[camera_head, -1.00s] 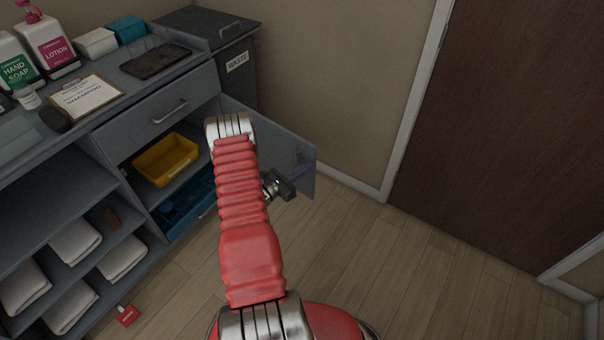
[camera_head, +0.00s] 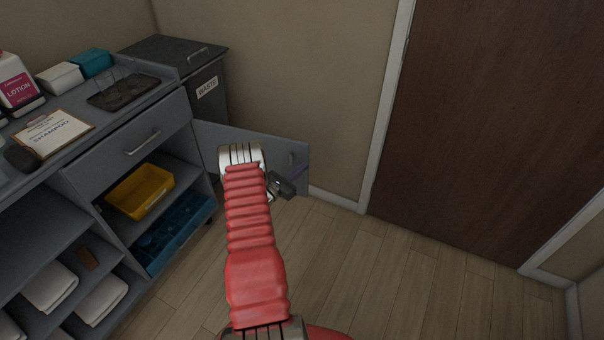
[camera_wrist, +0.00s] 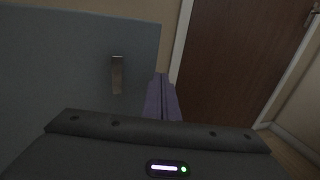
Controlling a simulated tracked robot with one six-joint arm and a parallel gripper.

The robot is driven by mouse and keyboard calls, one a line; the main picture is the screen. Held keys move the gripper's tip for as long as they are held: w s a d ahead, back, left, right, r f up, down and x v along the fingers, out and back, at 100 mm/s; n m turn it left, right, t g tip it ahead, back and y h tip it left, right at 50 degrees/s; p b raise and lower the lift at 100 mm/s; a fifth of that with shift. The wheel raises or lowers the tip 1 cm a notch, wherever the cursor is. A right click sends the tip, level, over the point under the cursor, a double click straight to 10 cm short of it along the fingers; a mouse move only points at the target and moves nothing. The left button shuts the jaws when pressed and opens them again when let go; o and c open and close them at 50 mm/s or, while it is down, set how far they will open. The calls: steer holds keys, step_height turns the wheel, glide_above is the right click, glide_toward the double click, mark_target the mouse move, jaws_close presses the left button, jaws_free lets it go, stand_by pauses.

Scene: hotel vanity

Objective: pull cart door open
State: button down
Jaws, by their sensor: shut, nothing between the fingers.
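The cart door (camera_head: 213,143) is a grey panel standing open, swung well out from the cart at its right side. In the wrist view the door (camera_wrist: 60,70) fills the left, with a small metal handle (camera_wrist: 117,75) on its face. My gripper (camera_head: 297,174) is at the door's outer end in the head view, partly behind my red arm. In the wrist view my gripper's purple fingers (camera_wrist: 161,98) are shut and empty, to the right of the handle and by the door's free edge. I cannot tell whether they touch the door.
The open cart compartment shows a yellow bin (camera_head: 140,192) above a blue tray (camera_head: 174,233). A waste bin (camera_head: 207,88) stands behind the door, against the wall. A brown room door (camera_head: 480,130) is at the right. The wooden floor (camera_head: 400,270) in front is clear.

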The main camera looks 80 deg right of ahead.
stand_by(0.3)
steer(key=w+a, duration=0.1)
steer(key=a, duration=1.3)
steer(key=shift+w, duration=0.3)
steer(key=shift+f, duration=0.1)
